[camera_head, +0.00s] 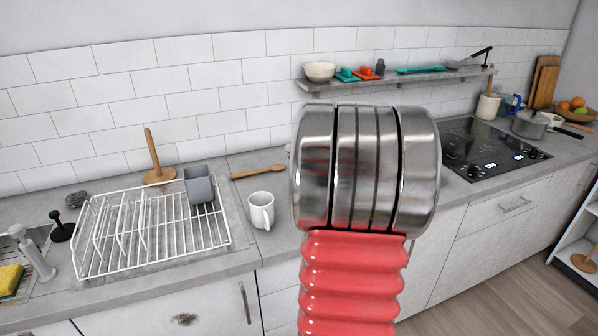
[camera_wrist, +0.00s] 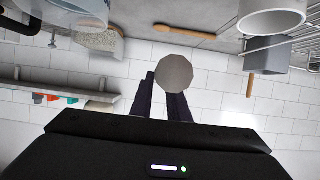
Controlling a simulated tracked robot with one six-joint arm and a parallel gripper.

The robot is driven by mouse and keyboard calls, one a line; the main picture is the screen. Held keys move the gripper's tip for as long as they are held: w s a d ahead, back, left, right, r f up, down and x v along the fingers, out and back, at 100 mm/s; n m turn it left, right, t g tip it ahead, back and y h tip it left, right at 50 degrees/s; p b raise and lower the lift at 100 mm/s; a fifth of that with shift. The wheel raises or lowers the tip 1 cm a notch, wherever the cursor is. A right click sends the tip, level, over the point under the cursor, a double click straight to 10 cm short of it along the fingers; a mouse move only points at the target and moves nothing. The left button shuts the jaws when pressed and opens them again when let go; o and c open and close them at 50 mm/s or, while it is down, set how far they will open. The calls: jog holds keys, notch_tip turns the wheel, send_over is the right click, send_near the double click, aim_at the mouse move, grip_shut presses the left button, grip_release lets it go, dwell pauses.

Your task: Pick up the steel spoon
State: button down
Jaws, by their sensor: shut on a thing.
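My gripper (camera_wrist: 160,84) shows in the wrist view as two dark fingers close together. It is shut on the steel spoon (camera_wrist: 174,73), which I see as a round grey disc at the fingertips, seemingly its bowl. The disc covers part of one finger, and the handle is not visible. The spoon is held clear of the counter, with the tiled wall behind it. In the head view my own arm fills the middle and hides the gripper and the spoon.
A white wire rack (camera_head: 108,264) with a grey cutlery cup (camera_head: 200,188) stands at left. A white mug (camera_head: 262,210) and a wooden spoon (camera_head: 258,172) lie between rack and arm. A wall shelf (camera_head: 395,80) and black hob (camera_head: 490,152) are at right.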

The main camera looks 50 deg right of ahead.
jog(key=shift+r, duration=0.5)
